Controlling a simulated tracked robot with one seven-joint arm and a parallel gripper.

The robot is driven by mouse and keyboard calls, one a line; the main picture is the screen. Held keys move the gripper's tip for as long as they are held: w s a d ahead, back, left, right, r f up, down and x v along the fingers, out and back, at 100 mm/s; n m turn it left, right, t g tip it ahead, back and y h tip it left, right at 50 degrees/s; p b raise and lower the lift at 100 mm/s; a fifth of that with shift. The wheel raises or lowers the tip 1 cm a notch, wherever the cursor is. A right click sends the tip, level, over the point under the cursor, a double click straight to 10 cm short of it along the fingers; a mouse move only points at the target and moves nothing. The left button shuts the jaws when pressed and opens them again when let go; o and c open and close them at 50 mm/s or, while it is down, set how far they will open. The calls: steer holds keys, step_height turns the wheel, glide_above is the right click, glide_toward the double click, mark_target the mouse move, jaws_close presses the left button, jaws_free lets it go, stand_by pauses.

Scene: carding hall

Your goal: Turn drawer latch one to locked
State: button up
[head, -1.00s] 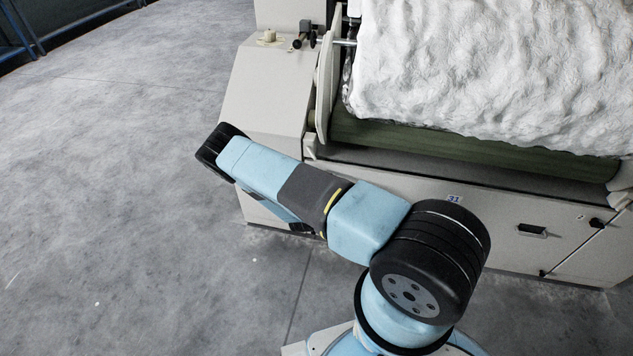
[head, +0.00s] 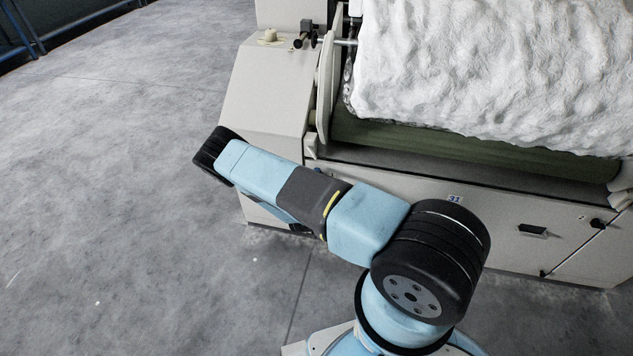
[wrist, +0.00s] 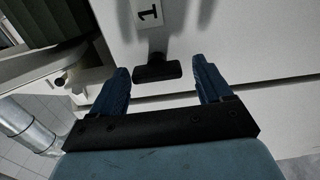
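Drawer latch one (wrist: 157,73) is a dark latch with a short crossbar on a pale panel in the wrist view. A white label with a 1 (wrist: 148,13) is beside it, at the top. The crossbar lies nearly across the picture, slightly tilted. My gripper (wrist: 160,67) is open, with its two blue fingers on either side of the crossbar and gaps showing between. I cannot tell how far the fingertips are from the panel in depth. In the head view my arm hides the gripper and this latch.
The pale carding machine (head: 270,90) stands behind my arm, with white fleece (head: 490,70) over a green roller (head: 450,145). Its lower front has a label 31 (head: 455,198) and a dark recessed handle (head: 532,230). Grey floor (head: 100,200) is free at left.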

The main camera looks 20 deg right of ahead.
steer(key=shift+o, duration=0.3)
steer(key=shift+s, duration=0.1)
steer(key=v, duration=1.3)
steer(key=shift+s+a, duration=0.15)
steer(key=shift+s, duration=0.1)
